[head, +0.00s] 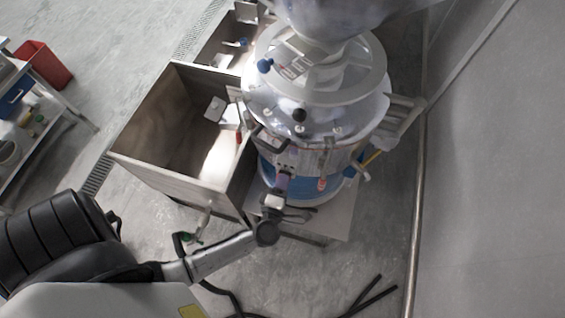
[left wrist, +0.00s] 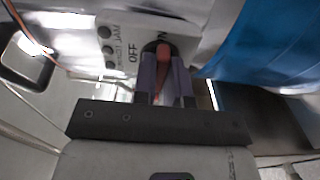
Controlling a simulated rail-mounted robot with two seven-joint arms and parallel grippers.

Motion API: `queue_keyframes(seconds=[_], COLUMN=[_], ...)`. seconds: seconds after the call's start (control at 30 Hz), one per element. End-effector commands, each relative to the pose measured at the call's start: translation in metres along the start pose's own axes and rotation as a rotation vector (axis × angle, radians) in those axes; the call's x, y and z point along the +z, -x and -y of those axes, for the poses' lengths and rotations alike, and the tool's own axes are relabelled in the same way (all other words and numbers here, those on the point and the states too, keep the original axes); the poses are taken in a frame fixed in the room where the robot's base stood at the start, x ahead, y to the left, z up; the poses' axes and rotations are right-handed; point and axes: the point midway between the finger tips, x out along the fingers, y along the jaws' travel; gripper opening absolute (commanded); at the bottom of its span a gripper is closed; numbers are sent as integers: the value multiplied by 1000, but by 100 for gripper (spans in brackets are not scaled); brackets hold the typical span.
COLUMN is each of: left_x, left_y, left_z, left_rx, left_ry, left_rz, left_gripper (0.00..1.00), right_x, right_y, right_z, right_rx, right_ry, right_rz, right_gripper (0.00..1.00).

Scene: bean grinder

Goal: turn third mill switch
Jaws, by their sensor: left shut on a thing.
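The mill (head: 320,85) is a large round metal machine with a blue lower band. The left wrist view shows its white switch panel (left wrist: 125,42), marked OFF, with a red switch handle (left wrist: 163,52) on it. My left gripper (head: 283,181) is at the front of the mill, low on its side. In the left wrist view my left gripper (left wrist: 163,65) has its purple-grey fingers on both sides of the red handle, shut on it. The gripper hides the switch in the head view. My right gripper is not in view.
An open metal bin (head: 150,165) stands close on the left of the mill. A red bin (head: 45,66) and a shelf cart (head: 30,120) are at the far left. A wall with a pipe (head: 418,200) runs along the right. The floor in front is mostly clear.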

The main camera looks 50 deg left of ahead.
Motion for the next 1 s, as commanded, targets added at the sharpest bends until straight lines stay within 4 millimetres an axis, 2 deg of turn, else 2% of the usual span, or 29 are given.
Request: queue_keyframes(seconds=[0.03,0.07,0.1,0.33,0.67,0.77,1.0], left_x=[0,0,0,0,0,0,0], left_y=[0,0,0,0,6,19,66], left_z=[1,1,1,0,2,3,4], left_rx=[-1,-1,-1,0,-1,-3,-4], left_ry=[-3,-3,-3,-2,-1,0,0], left_rz=[0,0,0,0,0,0,-1], left_gripper=[0,14,18,38,38,38,38], right_x=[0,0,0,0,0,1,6], right_y=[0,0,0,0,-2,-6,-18], right_z=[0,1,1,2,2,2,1], right_rx=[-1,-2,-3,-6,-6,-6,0], right_ry=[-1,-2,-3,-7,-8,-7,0], right_rz=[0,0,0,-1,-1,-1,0], right_gripper=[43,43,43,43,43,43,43])
